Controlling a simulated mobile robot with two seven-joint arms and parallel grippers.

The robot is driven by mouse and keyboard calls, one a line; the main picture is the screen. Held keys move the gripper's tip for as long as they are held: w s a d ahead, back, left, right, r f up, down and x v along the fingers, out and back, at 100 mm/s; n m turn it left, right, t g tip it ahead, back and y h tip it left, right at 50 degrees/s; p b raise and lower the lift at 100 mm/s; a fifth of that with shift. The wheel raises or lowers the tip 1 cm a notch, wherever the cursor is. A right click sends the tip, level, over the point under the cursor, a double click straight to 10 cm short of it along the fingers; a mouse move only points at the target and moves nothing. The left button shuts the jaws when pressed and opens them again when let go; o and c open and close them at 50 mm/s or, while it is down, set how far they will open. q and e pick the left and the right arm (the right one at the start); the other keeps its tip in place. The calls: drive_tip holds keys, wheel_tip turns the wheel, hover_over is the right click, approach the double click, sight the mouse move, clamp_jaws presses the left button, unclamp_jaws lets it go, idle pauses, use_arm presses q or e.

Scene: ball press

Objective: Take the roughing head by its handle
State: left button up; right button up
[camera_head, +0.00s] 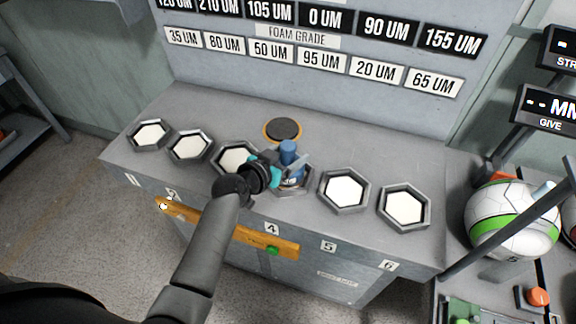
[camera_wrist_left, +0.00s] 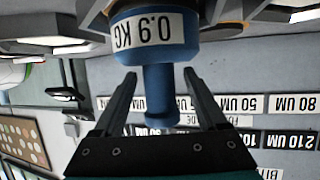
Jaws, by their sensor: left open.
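The roughing head (camera_head: 290,180) sits in the hexagonal holder above label 4, and its blue handle (camera_head: 289,151) stands up. In the left wrist view, which is upside down, the blue handle (camera_wrist_left: 159,95) and a white "0.9 KG" label on the blue body (camera_wrist_left: 155,45) show. My left gripper (camera_head: 292,167) is open at the head. In the wrist view its two fingers (camera_wrist_left: 159,76) lie on either side of the handle, with gaps on both sides. My gripper hides part of the head in the head view. My right gripper is not in view.
Several hexagonal holders with white faces (camera_head: 343,190) line the grey bench (camera_head: 200,120). A dark round pad with an orange rim (camera_head: 282,130) lies behind the head. An orange bar (camera_head: 225,227) runs along the bench front. A ball (camera_head: 513,220) stands at right.

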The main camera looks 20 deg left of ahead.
use_arm(q)
drive_tip(key=shift+x, duration=1.15)
clamp_jaws()
idle(0.5)
drive_tip(key=shift+r, duration=0.25)
